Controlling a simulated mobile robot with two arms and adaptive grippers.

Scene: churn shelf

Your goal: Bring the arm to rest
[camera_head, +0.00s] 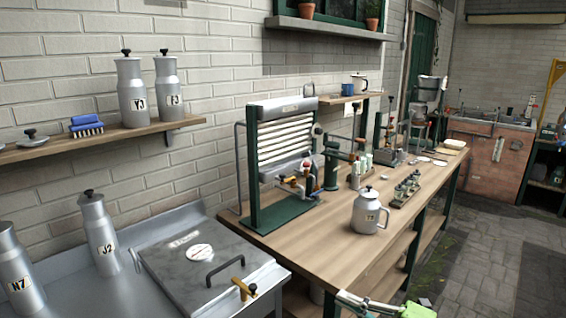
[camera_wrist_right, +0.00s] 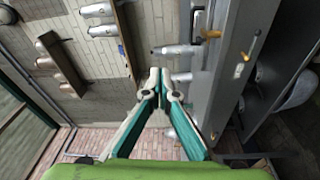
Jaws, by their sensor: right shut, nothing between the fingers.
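My right gripper (camera_head: 350,299) shows at the bottom edge of the head view, in front of the wooden bench, partly cut off by the frame. In the right wrist view the same gripper (camera_wrist_right: 160,78) has its two teal-and-white fingers meeting at the tips. It is shut with nothing between the fingers. It appears in free air, touching nothing that I can see. My left gripper is not in view.
A wooden bench (camera_head: 320,236) carries a metal jug (camera_head: 368,212) and a cooler on a green base (camera_head: 283,218). At left stand a lidded steel vat (camera_head: 205,275) and churn J2 (camera_head: 100,236). Churns YJ (camera_head: 131,92) and FJ (camera_head: 167,88) stand on a wall shelf (camera_head: 95,140). Paved floor (camera_head: 480,262) at right is clear.

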